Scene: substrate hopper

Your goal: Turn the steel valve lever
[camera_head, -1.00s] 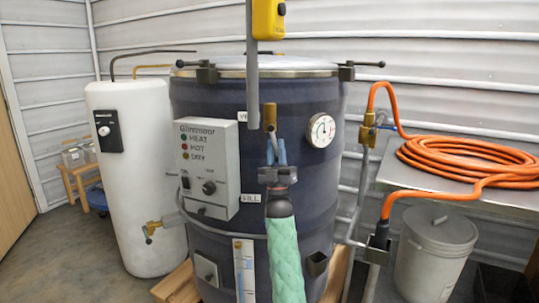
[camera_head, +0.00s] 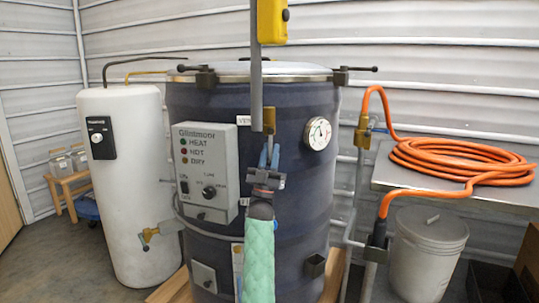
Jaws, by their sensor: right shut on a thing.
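The dark blue drum (camera_head: 300,190) stands in the middle with a lid and a round dial gauge (camera_head: 318,133). A brass valve (camera_head: 270,121) sits on its front, partly behind a grey pole. My right gripper (camera_head: 269,156), with blue fingers and a green-sleeved arm, is just below the brass valve, pointing up at it. Its fingers are close together and shut on the steel valve lever, which is mostly hidden between them. My left gripper is not in view.
A grey control box (camera_head: 208,172) is on the drum left of my gripper. The grey pole (camera_head: 256,80) with a yellow box (camera_head: 272,21) hangs close in front. A white tank (camera_head: 130,200) stands left. An orange hose (camera_head: 460,162) lies on a bench at right, above a lidded bucket (camera_head: 428,255).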

